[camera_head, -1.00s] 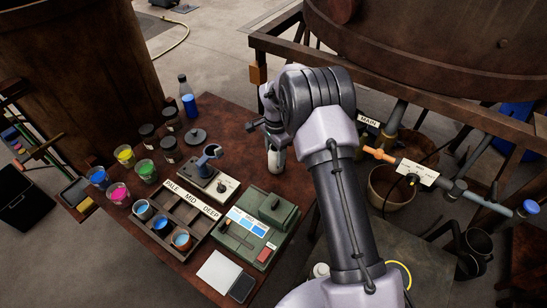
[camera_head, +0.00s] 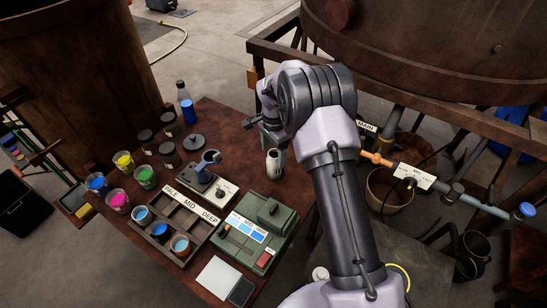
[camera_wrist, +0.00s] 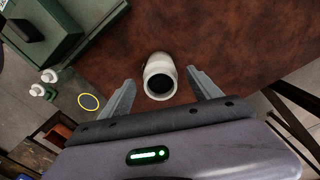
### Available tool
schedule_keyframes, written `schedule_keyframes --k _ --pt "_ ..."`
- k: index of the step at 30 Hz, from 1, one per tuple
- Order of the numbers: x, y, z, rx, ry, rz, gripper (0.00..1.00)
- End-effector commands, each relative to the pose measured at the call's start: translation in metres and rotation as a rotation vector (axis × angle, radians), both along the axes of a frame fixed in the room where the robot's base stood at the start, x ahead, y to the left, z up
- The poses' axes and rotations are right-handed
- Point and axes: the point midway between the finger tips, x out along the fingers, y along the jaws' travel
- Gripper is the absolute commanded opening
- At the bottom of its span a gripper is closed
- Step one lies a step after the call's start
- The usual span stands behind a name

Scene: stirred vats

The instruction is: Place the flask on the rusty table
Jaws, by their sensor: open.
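The flask is a small pale, round-bodied vessel with a dark open mouth. It stands upright on the rusty brown table (camera_head: 228,125), right of the dark switch box, and shows as a pale shape (camera_head: 274,165) in the head view. In the wrist view the flask (camera_wrist: 159,70) sits between the two spread fingers of my gripper (camera_wrist: 160,82), with a visible gap on both sides. My gripper (camera_head: 270,138) is open, just above and behind the flask in the head view, and partly hidden by my own arm.
Left on the table are paint cups (camera_head: 123,161), dark jars, a blue-filled bottle (camera_head: 187,106), a labelled tray (camera_head: 180,218) and a green box (camera_head: 262,226). Pipes (camera_head: 420,178) and a large vat (camera_head: 440,50) stand to the right. Table around the flask is bare.

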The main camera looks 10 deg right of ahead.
Motion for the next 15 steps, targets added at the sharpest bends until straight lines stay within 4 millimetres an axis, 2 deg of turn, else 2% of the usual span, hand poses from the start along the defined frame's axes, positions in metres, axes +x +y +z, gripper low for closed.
schedule_keyframes --k 1,3,6,11,14,15 --pt "0.001 0.000 0.021 0.000 -0.004 0.000 0.73" --pt "0.001 0.000 0.041 -0.001 -0.004 -0.001 0.73" --pt "0.000 0.000 0.063 0.000 -0.002 0.000 0.73" --pt "0.000 0.000 0.084 0.001 -0.004 0.003 0.73" --pt "-0.011 0.003 0.122 0.010 -0.038 0.046 0.73" --pt "-0.021 0.005 0.148 0.018 -0.064 0.084 0.73"
